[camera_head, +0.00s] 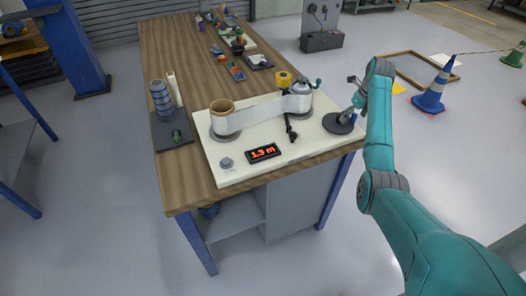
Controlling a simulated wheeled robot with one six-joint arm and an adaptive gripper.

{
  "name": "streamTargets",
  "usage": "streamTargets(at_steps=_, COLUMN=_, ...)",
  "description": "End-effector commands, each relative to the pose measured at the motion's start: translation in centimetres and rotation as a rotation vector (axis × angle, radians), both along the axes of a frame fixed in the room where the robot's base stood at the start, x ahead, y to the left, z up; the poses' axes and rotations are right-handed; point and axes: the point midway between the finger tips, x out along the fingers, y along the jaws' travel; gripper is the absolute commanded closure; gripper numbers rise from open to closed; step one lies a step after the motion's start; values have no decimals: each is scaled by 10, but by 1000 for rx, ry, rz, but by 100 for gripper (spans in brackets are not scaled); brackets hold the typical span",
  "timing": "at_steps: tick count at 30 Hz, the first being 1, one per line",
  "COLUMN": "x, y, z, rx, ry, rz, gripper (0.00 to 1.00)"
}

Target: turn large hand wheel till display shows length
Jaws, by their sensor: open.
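A pale winding board (245,172) lies on the near end of the wooden bench. A film roll with a brown core (222,106) stands at its left; a pale film band (262,108) runs from it to a metal roller with a small crank (301,88). The display (263,153) shows red characters, seemingly "1.9 m" or "1.3 m". My gripper (354,92) is open and above the disc's right side, apparently apart from the handle.
A grey knob (226,163) sits left of the display. A dark plate (172,132) with a stack of blue rings is on the bench at left. Tools lie farther back. A traffic cone (433,92) stands on the floor at right.

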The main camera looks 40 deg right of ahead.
Motion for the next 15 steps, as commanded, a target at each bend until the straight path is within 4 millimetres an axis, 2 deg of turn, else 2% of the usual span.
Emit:
streamTargets(at_steps=5, x=0, y=0, z=1, rx=0, ry=0, rz=0, gripper=6)
streamTargets(at_steps=15, x=0, y=0, z=23, rx=-1, ry=-1, rz=0, gripper=6)
